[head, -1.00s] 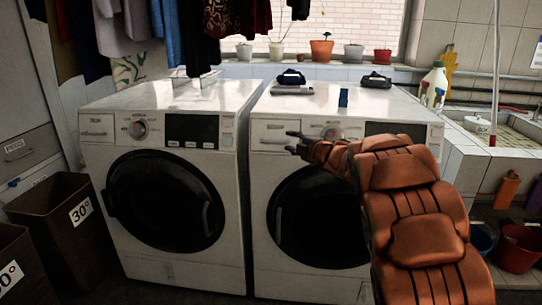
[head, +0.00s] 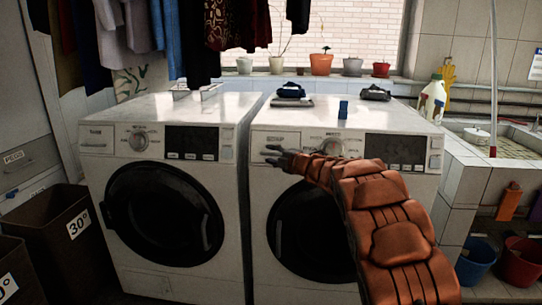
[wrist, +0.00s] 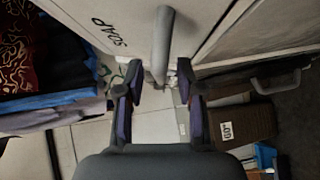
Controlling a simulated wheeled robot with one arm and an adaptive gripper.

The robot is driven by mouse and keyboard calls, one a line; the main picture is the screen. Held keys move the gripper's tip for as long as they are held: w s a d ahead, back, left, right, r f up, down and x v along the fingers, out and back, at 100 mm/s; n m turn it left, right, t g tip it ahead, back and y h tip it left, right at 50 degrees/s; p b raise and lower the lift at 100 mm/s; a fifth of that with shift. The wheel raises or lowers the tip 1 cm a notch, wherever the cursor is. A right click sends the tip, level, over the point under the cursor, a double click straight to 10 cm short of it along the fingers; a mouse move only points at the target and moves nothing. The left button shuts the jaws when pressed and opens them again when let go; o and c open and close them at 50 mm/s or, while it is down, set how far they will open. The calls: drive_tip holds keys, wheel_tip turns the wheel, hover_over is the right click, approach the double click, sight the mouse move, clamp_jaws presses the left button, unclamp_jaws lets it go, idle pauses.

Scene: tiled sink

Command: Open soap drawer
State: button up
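The soap drawer (head: 276,138) is a white panel at the upper left of the right washing machine's front. It looks closed. In the wrist view its face bears the word SOAP (wrist: 108,32), and a grey bar handle (wrist: 163,45) stands out from it. The handle's near end lies between the fingertips, with gaps on both sides. I cannot tell its depth relative to the fingertips.
The left washing machine (head: 164,200) stands beside the right one (head: 405,185), with a narrow gap. Small things, including a blue block (head: 343,110), sit on the right machine's top. Brown bins (head: 70,235) stand at the left. Clothes hang above.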

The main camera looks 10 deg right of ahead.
drive_tip(key=shift+w+a, duration=0.25)
drive_tip(key=shift+w, duration=0.1)
clamp_jaws()
idle(0.6)
